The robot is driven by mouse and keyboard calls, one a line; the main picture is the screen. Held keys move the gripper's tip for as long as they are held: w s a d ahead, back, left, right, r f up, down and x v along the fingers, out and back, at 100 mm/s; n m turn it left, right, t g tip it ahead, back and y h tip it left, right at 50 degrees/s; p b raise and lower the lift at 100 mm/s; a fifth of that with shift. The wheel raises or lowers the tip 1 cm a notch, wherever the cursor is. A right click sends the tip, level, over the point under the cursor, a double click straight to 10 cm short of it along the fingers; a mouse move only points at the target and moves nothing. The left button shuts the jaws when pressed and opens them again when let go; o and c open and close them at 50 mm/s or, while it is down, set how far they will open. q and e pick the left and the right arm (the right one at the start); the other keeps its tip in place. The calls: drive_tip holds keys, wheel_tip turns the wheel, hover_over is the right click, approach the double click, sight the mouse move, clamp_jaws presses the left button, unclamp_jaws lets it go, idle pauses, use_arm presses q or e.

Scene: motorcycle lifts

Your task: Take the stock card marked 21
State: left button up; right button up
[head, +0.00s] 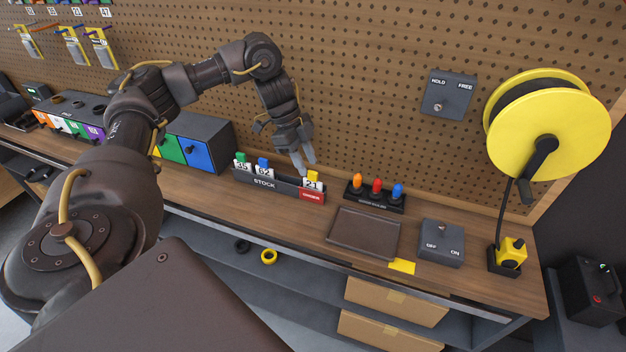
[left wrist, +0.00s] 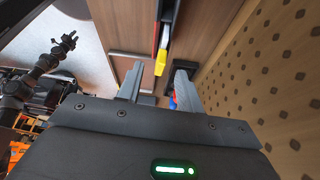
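The stock card marked 21 (head: 312,184) is white with a yellow top. It stands upright at the right end of the dark STOCK holder (head: 270,184), by a red label. My left gripper (head: 304,164) points down just above it, fingers apart. In the left wrist view, a yellow tip (left wrist: 161,62), likely this card's top, shows between the two separated fingers (left wrist: 159,78), with no clear contact. Cards 45 (head: 242,163) and 62 (head: 263,168) stand further left in the holder. My right gripper (left wrist: 66,42) shows small in the left wrist view; its opening is unclear.
Right of the holder stand a rack with orange, red and blue knobs (head: 377,205), a brown tray (head: 364,232), a yellow card (head: 402,266) and an OFF/ON switch box (head: 441,243). A blue-and-green drawer unit (head: 197,143) stands left. The pegboard (head: 370,90) rises close behind.

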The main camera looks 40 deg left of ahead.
sight(311, 171)
use_arm(q)
drive_tip(key=shift+s+d+f, duration=0.1)
drive_tip(key=shift+s+f, duration=0.05)
drive_tip(key=shift+f, duration=0.15)
drive_tip(key=p+x, duration=0.1)
drive_tip(key=x, duration=0.3)
drive_tip(key=shift+w+d+f, duration=0.1)
drive_tip(key=shift+w+f, duration=0.1)
drive_tip(key=shift+w, duration=0.05)
clamp_jaws()
